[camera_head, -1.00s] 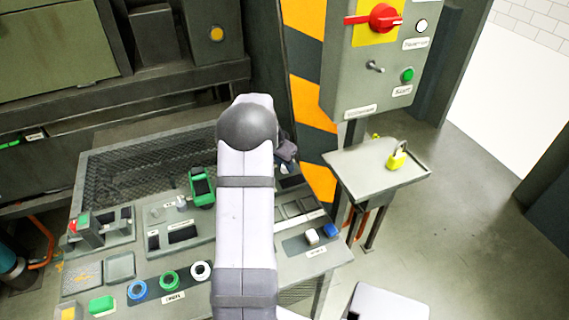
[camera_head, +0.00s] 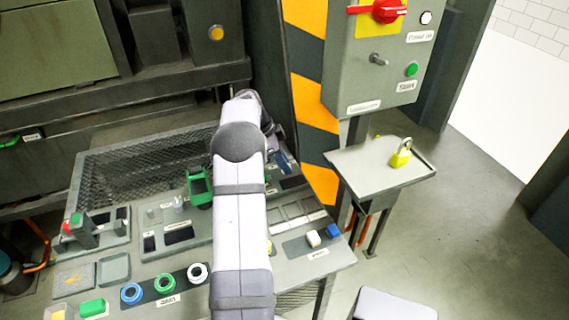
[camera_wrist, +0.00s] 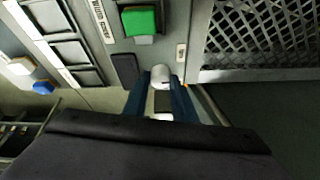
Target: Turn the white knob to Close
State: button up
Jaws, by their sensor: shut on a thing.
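The white knob (camera_wrist: 160,75) shows in the wrist view between the two dark blue fingers of my gripper (camera_wrist: 160,85). The fingers stand on either side of it and are shut on it. A second small white patch shows lower between the fingers; I cannot tell what it is. In the head view my arm hides the knob, and my gripper (camera_head: 284,163) shows only in part at the right part of the console. I cannot read a Close label or the knob's angle.
White (camera_head: 313,238) and blue (camera_head: 333,230) buttons sit near the console's right edge. A green part (camera_head: 200,187) and a mesh guard (camera_head: 140,160) lie to the left. A grey control box (camera_head: 375,70) and a small tray with a yellow padlock (camera_head: 401,153) stand at right.

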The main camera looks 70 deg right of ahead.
jog(key=m+p, duration=0.1)
jog(key=m+y+p, duration=0.1)
jog(key=shift+w+d+r+m+g, duration=0.1)
jog(key=shift+r+m+g, duration=0.05)
jog(key=shift+m+g, duration=0.2)
jog(key=shift+m+y+p, duration=0.5)
jog(key=shift+m+p, duration=0.75)
jog(key=shift+d+m+p, duration=0.1)
jog(key=shift+m+p, duration=0.6)
jog(key=shift+p, duration=0.15)
jog(key=o, duration=0.8)
jog(key=shift+c, duration=0.2)
jog(key=shift+y, duration=0.3)
